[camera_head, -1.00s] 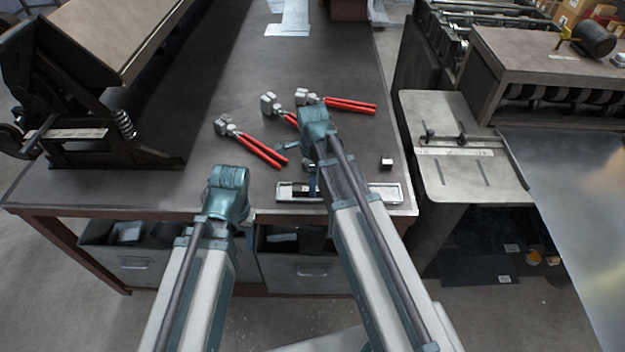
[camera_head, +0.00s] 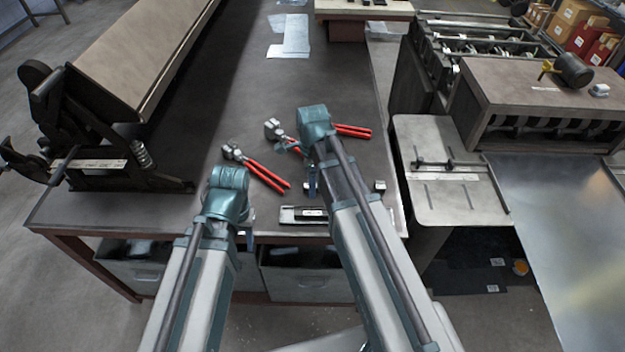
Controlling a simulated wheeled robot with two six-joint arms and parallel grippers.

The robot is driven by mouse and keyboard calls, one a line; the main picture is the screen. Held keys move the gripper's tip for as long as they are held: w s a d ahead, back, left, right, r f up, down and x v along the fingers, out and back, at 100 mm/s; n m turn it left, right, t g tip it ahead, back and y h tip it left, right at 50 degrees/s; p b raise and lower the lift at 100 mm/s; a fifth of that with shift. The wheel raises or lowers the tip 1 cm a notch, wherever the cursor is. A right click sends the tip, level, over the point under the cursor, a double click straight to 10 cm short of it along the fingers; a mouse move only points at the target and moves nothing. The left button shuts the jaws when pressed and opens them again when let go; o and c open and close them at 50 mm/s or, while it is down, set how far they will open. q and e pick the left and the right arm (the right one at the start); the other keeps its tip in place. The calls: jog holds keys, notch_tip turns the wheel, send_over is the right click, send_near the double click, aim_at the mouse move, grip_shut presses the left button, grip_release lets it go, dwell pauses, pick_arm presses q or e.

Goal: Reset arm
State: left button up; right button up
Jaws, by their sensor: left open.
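My left arm reaches up from the bottom, its teal wrist over the table's front edge. The left gripper (camera_head: 249,235) hangs below this wrist, mostly hidden by it; it is open, with nothing seen in it. My right arm extends farther over the table. Its gripper (camera_head: 311,182) is largely hidden behind the arm, so its jaws cannot be judged. Red-handled pliers (camera_head: 258,170) lie on the table between the two wrists. A second pair (camera_head: 274,130) lies beyond, partly covered by the right wrist. Red handles of another tool (camera_head: 352,131) show right of that wrist.
The dark worktable (camera_head: 215,130) has a shallow tray (camera_head: 303,215) at its front edge, partly behind my right arm. A small metal block (camera_head: 379,187) lies right of that arm. A black bending machine (camera_head: 105,150) stands left. A roller machine (camera_head: 540,95) stands right.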

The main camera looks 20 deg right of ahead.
pick_arm(q)
notch_tip(320, 180, down, 5)
jog(key=b, duration=0.5)
pick_arm(e)
jog(key=s+a+f+n, duration=0.1)
jog(key=s+a+n, duration=0.2)
jog(key=n, duration=0.5)
jog(key=s+a+f+n, duration=0.2)
jog(key=s+a+n, duration=0.2)
jog(key=s+n, duration=0.2)
jog(key=s+a+f+n+h, duration=0.1)
jog(key=s+a+n, duration=0.2)
jog(key=n, duration=0.8)
jog(key=shift+s+a+f, duration=0.25)
jog(key=shift+s+f, duration=0.15)
jog(key=shift+s, duration=0.75)
